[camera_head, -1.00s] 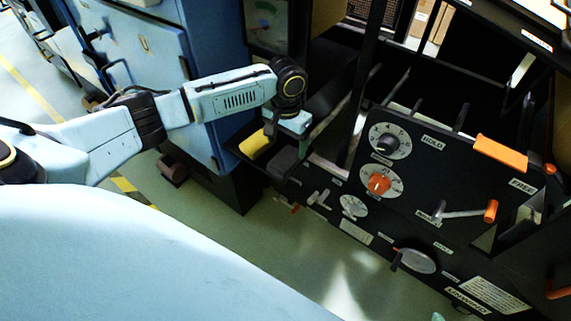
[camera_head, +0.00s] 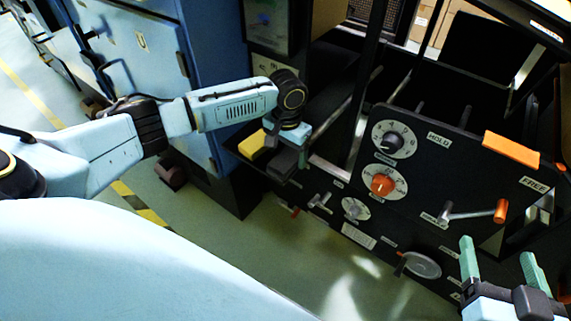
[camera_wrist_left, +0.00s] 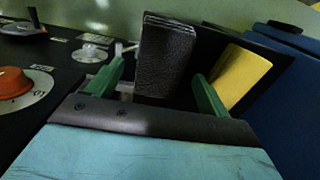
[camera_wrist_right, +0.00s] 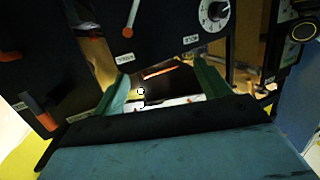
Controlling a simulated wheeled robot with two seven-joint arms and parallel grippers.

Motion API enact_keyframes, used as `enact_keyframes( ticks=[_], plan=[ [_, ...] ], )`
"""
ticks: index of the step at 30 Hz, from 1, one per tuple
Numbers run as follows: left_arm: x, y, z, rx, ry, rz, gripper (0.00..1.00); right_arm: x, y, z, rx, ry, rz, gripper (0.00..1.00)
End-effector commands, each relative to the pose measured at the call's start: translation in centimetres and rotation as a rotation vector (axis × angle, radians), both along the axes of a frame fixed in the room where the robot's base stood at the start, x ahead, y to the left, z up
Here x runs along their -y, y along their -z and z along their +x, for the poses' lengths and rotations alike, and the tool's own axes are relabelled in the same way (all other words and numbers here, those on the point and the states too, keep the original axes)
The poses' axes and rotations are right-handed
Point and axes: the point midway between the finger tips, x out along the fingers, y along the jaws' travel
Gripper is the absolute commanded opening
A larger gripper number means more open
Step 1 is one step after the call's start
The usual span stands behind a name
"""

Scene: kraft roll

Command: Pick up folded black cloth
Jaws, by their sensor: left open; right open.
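The folded black cloth (camera_wrist_left: 165,58) stands out between the two green fingers of my left gripper (camera_wrist_left: 158,92) in the left wrist view. The fingers are open on either side of it, with a gap on the right side. In the head view the cloth (camera_head: 284,163) is a dark block on the black ledge, just below my left wrist, which hides most of the left gripper. My right gripper (camera_head: 500,262) is open and empty at the lower right, in front of the machine panel.
A yellow block (camera_head: 258,143) lies on the ledge beside the cloth; it also shows in the left wrist view (camera_wrist_left: 243,76). The black machine panel (camera_head: 440,175) has dials, an orange knob (camera_head: 383,184) and a crank handle (camera_head: 500,211). A blue cabinet stands behind at left.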

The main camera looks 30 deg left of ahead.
Motion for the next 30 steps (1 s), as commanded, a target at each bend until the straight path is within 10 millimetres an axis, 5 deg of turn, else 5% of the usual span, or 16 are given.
enact_keyframes(
  ticks=[9,19,30],
  plan=[
    [0.0,1.9,0.0,-0.001,0.000,0.000,0.80,-0.9,-4.1,0.3,0.246,-0.018,0.073,0.75],
    [0.0,2.0,0.0,-0.001,0.000,0.000,0.80,-1.0,-4.7,0.3,0.276,-0.020,0.084,0.75],
    [0.0,2.0,-0.1,-0.001,0.000,0.000,0.33,-1.0,-4.7,0.3,0.274,-0.020,0.082,0.75]
  ],
)
